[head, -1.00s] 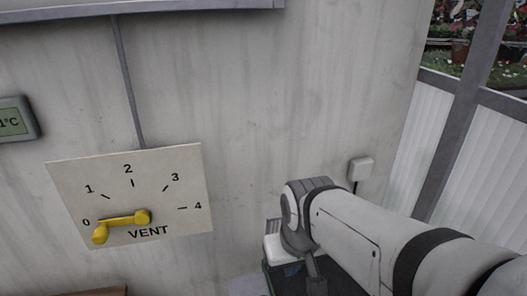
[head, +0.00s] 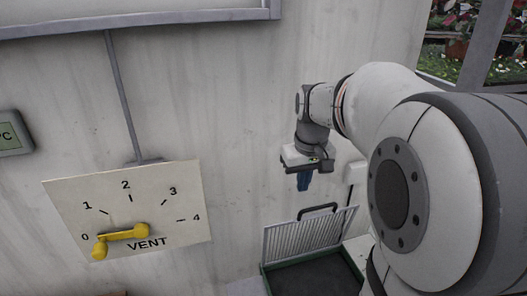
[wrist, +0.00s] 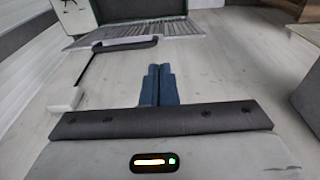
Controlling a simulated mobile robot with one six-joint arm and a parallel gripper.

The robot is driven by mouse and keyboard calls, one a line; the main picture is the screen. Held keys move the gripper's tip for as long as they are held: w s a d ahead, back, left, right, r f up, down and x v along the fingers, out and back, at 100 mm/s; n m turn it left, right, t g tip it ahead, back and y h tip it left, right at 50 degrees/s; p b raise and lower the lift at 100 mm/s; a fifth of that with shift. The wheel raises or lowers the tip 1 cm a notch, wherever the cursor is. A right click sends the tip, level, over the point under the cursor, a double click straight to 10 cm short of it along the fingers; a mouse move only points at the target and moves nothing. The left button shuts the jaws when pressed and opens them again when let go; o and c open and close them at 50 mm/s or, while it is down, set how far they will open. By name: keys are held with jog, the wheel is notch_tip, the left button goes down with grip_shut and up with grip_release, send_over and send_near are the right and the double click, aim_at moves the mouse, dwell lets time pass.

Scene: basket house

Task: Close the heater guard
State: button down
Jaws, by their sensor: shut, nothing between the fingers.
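The heater guard (head: 308,235) is a pale ribbed grille with a black bar handle (head: 317,211) on its upper edge. It stands raised and tilted at the back of a dark box with a green rim (head: 315,263), near the wall. My gripper (head: 303,184) has blue fingers pressed together, empty, and hangs above the handle, apart from it. In the wrist view, the fingers (wrist: 158,72) point toward the guard (wrist: 182,30) and its handle (wrist: 125,44) at the top, with a gap between. Part of the box is cut off by the head view's lower edge.
A vent panel (head: 160,190) with a yellow lever (head: 121,234) at 0 is on the wall at left. A small display (head: 11,133) is at the left edge. A white box (head: 355,172) is on the wall right of my gripper. The wall between panel and gripper is clear.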

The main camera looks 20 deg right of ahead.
jog(key=w+d+r+p, duration=0.1)
jog(key=w+d+r, duration=0.1)
jog(key=w+d, duration=0.4)
jog(key=f, duration=0.3)
jog(key=s+f+p, duration=0.1)
jog(key=f, duration=0.3)
jog(key=s+f+p, duration=0.1)
jog(key=f, duration=0.3)
jog(key=shift+s, duration=0.1)
